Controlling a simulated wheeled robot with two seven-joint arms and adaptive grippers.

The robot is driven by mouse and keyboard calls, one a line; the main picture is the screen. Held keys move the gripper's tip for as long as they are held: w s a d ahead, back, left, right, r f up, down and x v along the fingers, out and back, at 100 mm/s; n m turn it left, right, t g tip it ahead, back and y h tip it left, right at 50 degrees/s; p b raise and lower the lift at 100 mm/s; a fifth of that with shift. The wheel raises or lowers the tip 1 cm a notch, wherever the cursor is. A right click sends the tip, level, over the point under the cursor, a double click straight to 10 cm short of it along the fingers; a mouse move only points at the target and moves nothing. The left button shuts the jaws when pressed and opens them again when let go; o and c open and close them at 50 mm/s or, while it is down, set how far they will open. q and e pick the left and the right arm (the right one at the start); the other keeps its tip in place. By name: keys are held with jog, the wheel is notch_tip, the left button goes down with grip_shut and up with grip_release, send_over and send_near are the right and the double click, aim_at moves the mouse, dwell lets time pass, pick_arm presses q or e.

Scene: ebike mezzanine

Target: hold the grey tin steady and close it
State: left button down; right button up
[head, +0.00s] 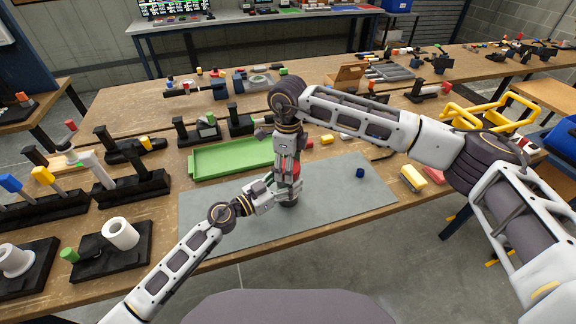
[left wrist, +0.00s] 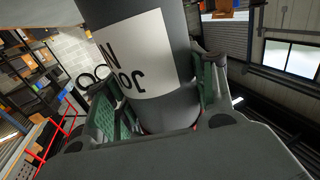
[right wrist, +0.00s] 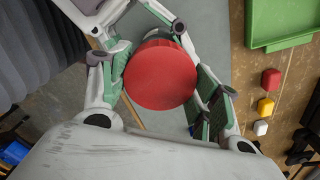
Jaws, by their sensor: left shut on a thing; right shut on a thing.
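The grey tin (left wrist: 182,45) has a white label with black letters and stands upright on the grey mat (head: 340,205). In the head view the grippers hide most of it, and only its dark base (head: 289,203) shows clearly. My left gripper (head: 283,192) is shut around its body from the left. The left wrist view shows the pads on both sides of it. A round red lid (right wrist: 160,76) is at the tin's top. My right gripper (right wrist: 163,88) comes from above and is shut on the lid. I cannot tell how tightly the lid is seated.
A green tray (head: 232,158) lies behind the mat. A small blue piece (head: 360,173) is on the mat to the right. Black stands (head: 130,187) fill the left. The mat's right part is mostly free.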

jog(key=m, duration=0.6)
jog(key=o, duration=1.1)
jog(key=shift+r, duration=0.1)
jog(key=shift+r, duration=2.15)
jog(key=shift+r, duration=0.1)
jog(key=shift+c, duration=0.3)
